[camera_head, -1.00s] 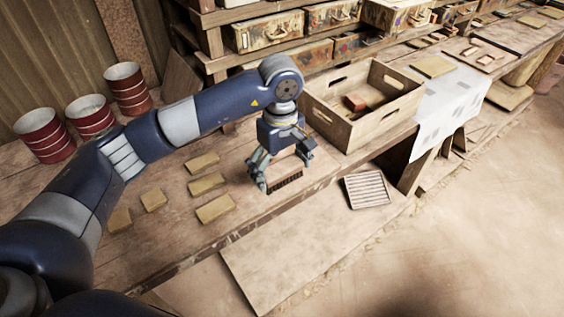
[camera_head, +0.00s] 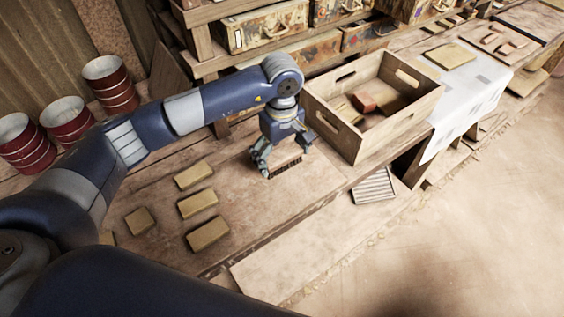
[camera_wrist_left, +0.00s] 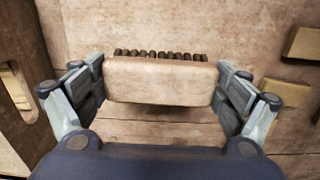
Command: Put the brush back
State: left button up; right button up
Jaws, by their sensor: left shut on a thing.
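The brush is a pale wooden block (camera_wrist_left: 160,82) with a row of dark bristles, held between the fingers in the left wrist view. In the head view the brush (camera_head: 285,168) shows below the fingers, its dark bristles facing the front. My left gripper (camera_head: 281,160) is shut on the brush at its two ends, over or at the workbench (camera_head: 300,199). I cannot tell whether the bristles touch the wood. The left gripper also shows in the left wrist view (camera_wrist_left: 158,88). My right gripper is not in view.
A wooden crate (camera_head: 352,142) holding a red block (camera_head: 365,102) stands right of the gripper. Several tan tiles (camera_head: 197,203) lie to the left. A slatted tray (camera_head: 374,186) lies in front of the crate. Red-and-white cans (camera_head: 69,120) stand at the far left.

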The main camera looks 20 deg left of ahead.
aim_at(282, 167)
pick_arm(q)
notch_tip(282, 167, down, 2)
jog(key=shift+s+d+f+p, duration=0.1)
jog(key=shift+s+p, duration=0.05)
jog(key=shift+p, duration=0.15)
jog(key=f+p, duration=0.1)
jog(key=f, duration=0.2)
jog(key=shift+w, duration=0.2)
jog(key=shift+s, duration=0.1)
jog(key=o, duration=0.8)
jog(key=shift+f+b, duration=0.15)
jog(key=shift+b, duration=0.2)
jog(key=shift+o, duration=0.7)
jog(key=shift+r, duration=0.35)
notch_tip(282, 167, up, 11)
jog(key=b, duration=0.3)
jog(key=shift+b, duration=0.3)
jog(key=shift+r, duration=0.3)
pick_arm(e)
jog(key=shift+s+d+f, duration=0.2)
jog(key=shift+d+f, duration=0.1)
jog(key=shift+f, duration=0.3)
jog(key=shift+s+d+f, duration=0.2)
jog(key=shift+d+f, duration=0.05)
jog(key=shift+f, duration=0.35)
